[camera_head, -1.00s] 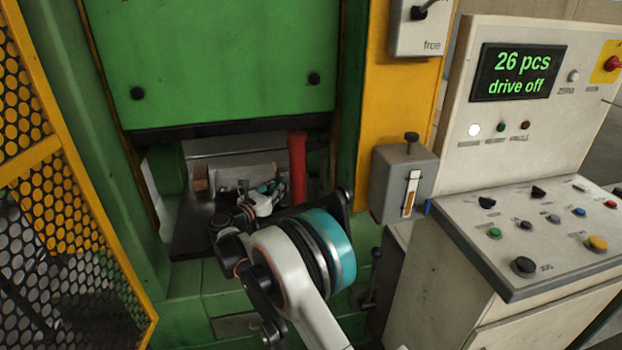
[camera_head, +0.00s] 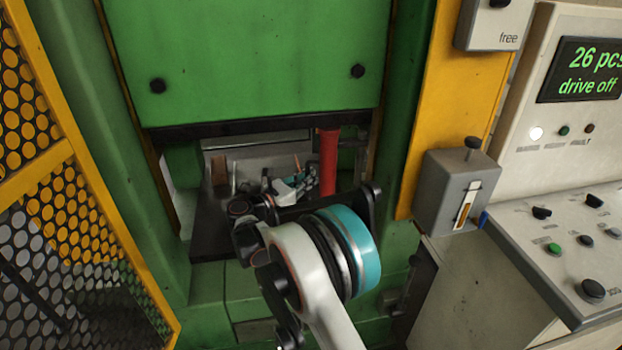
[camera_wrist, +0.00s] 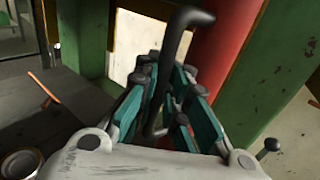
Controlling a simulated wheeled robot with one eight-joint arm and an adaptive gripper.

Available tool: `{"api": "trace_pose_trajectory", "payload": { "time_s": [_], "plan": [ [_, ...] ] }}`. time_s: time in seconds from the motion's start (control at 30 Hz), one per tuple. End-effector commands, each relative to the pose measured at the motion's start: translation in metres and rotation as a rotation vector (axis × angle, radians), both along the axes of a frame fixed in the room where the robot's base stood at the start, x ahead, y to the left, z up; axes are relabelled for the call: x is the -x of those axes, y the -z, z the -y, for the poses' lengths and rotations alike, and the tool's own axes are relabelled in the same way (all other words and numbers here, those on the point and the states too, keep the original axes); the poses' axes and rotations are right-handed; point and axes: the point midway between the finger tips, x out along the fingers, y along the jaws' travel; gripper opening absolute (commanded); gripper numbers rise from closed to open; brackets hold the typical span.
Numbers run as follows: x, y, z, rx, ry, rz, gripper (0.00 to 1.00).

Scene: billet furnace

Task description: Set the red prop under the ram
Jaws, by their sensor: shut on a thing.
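The red prop (camera_head: 328,162) stands upright at the right side of the press opening. Its top is at the dark lower edge of the green ram (camera_head: 255,60); I cannot tell whether they touch. Its foot is hidden behind my arm. My gripper (camera_head: 308,180) is small and partly hidden in the head view, just left of the prop. In the wrist view, my teal-fingered gripper (camera_wrist: 165,100) is shut on a dark curved handle (camera_wrist: 178,40) in front of the red prop (camera_wrist: 225,45).
The dark press bed (camera_head: 208,240) extends left of the prop. A yellow mesh guard (camera_head: 60,170) stands at left. A grey switch box (camera_head: 452,190) and the control desk (camera_head: 560,240) are at right. An orange stick (camera_wrist: 43,88) and a round can (camera_wrist: 20,163) show in the wrist view.

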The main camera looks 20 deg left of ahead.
Motion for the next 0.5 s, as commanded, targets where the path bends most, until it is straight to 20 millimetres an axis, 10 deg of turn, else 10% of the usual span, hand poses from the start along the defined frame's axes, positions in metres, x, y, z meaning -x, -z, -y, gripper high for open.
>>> {"api": "trace_pose_trajectory", "payload": {
  "time_s": [0.13, 0.23, 0.5],
  "plan": [
    [0.0021, -0.0004, -0.0048, 0.002, -0.009, -0.001, 0.0],
    [0.0021, -0.0005, -0.0045, 0.002, -0.009, 0.0, 0.29],
    [0.0006, -0.0003, -0.0016, 0.001, -0.003, 0.0, 0.3]
  ]
}}
